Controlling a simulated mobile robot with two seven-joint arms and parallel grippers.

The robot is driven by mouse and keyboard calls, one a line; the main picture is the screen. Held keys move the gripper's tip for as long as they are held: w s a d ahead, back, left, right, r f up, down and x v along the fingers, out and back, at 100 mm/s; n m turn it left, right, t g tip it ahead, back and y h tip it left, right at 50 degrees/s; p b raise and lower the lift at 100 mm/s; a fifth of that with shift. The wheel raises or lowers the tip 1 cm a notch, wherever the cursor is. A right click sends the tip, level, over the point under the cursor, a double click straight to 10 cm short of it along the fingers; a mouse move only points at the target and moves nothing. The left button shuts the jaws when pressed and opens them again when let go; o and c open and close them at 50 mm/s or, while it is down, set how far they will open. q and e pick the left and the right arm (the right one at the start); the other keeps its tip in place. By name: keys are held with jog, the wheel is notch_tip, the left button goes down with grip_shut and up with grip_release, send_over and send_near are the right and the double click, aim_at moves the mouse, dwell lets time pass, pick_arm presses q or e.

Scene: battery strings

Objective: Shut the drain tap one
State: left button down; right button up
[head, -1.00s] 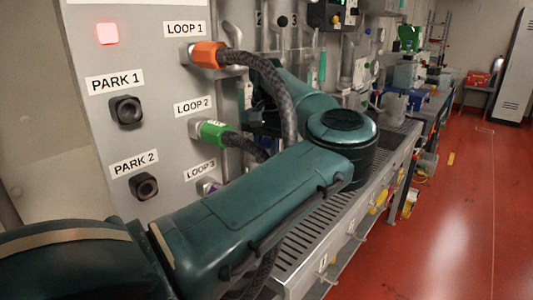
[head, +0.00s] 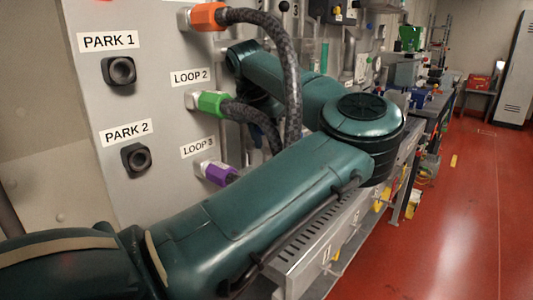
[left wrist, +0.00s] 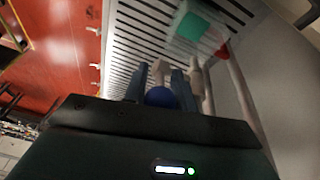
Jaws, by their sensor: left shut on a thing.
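My left gripper (left wrist: 160,80) shows in the left wrist view, its two dark blue-grey fingers closed around a small round blue thing (left wrist: 160,97). I cannot tell whether this is the handle of drain tap one; no label on it can be read. Pale beige parts show just beyond the fingers, over a slotted grey grating (left wrist: 130,38). In the head view my green left arm crosses the picture and hides its own gripper and whatever it holds. My right gripper is in neither view.
A grey panel has sockets PARK 1 (head: 119,70) and PARK 2 (head: 136,159), both empty. Orange (head: 206,17), green (head: 208,102) and purple (head: 215,172) hose connectors are plugged in beside my arm. The red floor (head: 470,220) at right is clear.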

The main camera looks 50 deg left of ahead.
pick_arm(q)
jog(key=shift+s+t+b, duration=0.1)
jog(key=shift+t+b, duration=0.2)
jog(key=shift+t, duration=0.2)
jog(key=c, duration=1.5)
grip_release()
jog(key=shift+r, duration=0.1)
jog(key=v, duration=0.7)
jog(key=shift+r, duration=0.2)
